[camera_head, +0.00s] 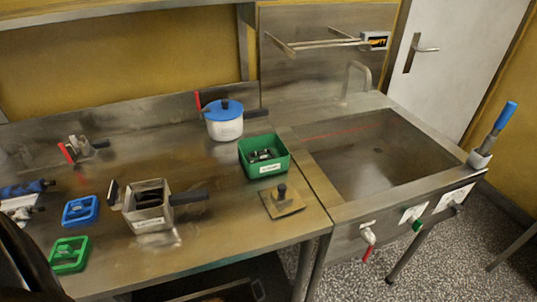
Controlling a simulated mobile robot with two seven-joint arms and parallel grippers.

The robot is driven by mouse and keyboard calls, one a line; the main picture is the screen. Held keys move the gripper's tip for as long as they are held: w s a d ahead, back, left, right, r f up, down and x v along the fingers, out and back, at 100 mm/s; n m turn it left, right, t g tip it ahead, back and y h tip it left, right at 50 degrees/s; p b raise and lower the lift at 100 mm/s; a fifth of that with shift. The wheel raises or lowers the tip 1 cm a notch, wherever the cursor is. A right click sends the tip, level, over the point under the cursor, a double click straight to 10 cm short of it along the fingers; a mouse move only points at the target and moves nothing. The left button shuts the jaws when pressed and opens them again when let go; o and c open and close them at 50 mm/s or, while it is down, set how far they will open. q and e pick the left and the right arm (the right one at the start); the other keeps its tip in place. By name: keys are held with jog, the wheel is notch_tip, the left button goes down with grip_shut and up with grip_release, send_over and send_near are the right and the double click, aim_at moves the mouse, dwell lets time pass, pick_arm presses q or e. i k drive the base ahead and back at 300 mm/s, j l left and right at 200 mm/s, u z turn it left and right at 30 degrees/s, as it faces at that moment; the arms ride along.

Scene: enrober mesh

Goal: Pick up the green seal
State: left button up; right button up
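The green seal (70,254), a flat square green frame with a raised middle, lies on the steel worktop near its front left edge. A similar blue seal (80,210) lies just behind it, apart from it. Neither of my grippers shows in the head view. A dark curved shape at the lower left edge comes close to the green seal's left side; I cannot tell surely what it is.
A steel container (150,206) with a dark handle stands right of the seals. Further right are a green bin (264,155), a white pot with blue lid (224,120), a square plate with knob (282,200) and a sink (375,160). Blue-handled items (25,189) lie far left.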

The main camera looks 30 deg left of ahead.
aim_at(62, 249)
jog(key=u, duration=0.45)
jog(key=j+u, duration=0.1)
jog(key=u, duration=0.8)
jog(key=j+u, duration=0.1)
jog(key=u, duration=0.3)
jog(key=i+u, duration=0.1)
jog(key=u, duration=0.8)
jog(key=i+j+z, duration=0.15)
jog(key=j, duration=0.6)
jog(key=i+j+z, duration=0.2)
jog(key=j, duration=0.55)
jog(key=k, duration=0.1)
